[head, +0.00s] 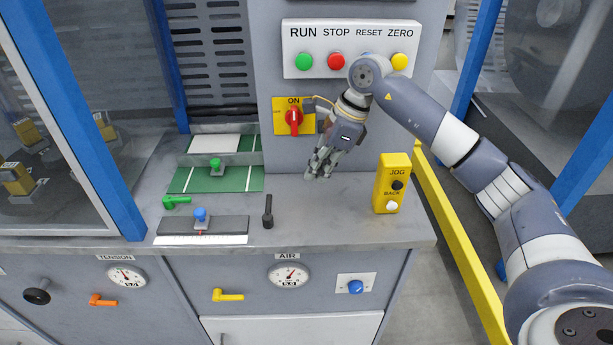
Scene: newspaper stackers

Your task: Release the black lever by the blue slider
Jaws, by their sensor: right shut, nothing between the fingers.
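The black lever (268,211) stands near upright on the grey counter, just right of the slider's dark track. The blue slider knob (200,214) sits on that track (226,226), above a white scale strip with a red mark. My right gripper (318,174) hangs over the counter behind and to the right of the black lever, fingers pointing down. It is shut and empty, and apart from the lever. My left gripper is not in view.
A yellow JOG box (392,184) stands at the counter's right. A green lever (176,202) and a green-knobbed guide (215,164) are at the left. A red ON switch (294,117) is on the panel behind my gripper. The counter between the black lever and JOG box is clear.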

